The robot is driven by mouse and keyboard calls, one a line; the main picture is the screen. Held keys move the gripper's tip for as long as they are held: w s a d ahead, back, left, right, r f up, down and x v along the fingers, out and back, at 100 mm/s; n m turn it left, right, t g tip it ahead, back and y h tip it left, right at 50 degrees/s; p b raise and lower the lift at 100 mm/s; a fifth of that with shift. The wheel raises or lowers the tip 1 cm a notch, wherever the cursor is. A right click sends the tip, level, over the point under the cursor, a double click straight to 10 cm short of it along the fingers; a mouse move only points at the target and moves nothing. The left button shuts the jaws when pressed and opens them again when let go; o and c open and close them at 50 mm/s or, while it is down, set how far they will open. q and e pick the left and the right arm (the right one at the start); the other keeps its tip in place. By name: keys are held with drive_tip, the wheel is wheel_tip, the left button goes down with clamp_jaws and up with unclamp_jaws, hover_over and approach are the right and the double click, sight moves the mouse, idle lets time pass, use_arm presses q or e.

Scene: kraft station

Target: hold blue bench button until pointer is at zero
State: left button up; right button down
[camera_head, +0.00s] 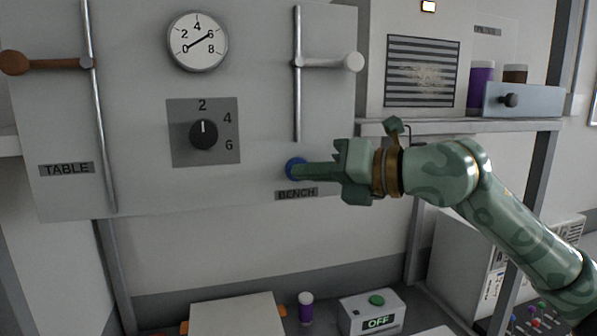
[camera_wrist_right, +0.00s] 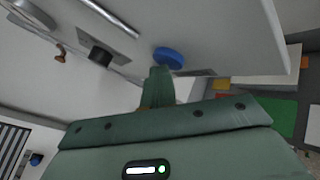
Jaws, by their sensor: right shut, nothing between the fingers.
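The blue button (camera_head: 295,164) is on the grey panel just above the BENCH label (camera_head: 296,194). My right gripper (camera_head: 306,171) is shut and empty, and its fingertips overlap the button's front in the head view. In the right wrist view the blue button (camera_wrist_right: 168,57) is just beyond the fingertips (camera_wrist_right: 159,72); I cannot tell whether it is pressed in. The round gauge (camera_head: 197,41) is marked 0 to 8, and its pointer aims up and right, near 6. My left gripper is out of view.
A black knob (camera_head: 203,134) points to 2, left of the button. A lever with a white ball (camera_head: 353,62) is above the button, and a brown-handled lever (camera_head: 45,64) is at far left. A shelf (camera_head: 455,127) with a blue-grey drawer is at right. An OFF box (camera_head: 372,312) stands below.

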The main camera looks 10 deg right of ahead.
drive_tip(key=shift+s+b, duration=0.45)
drive_tip(key=shift+s, duration=0.2)
drive_tip(key=shift+s+d+b, duration=0.1)
drive_tip(key=shift+s+b, duration=1.35)
drive_tip(key=shift+s, duration=1.05)
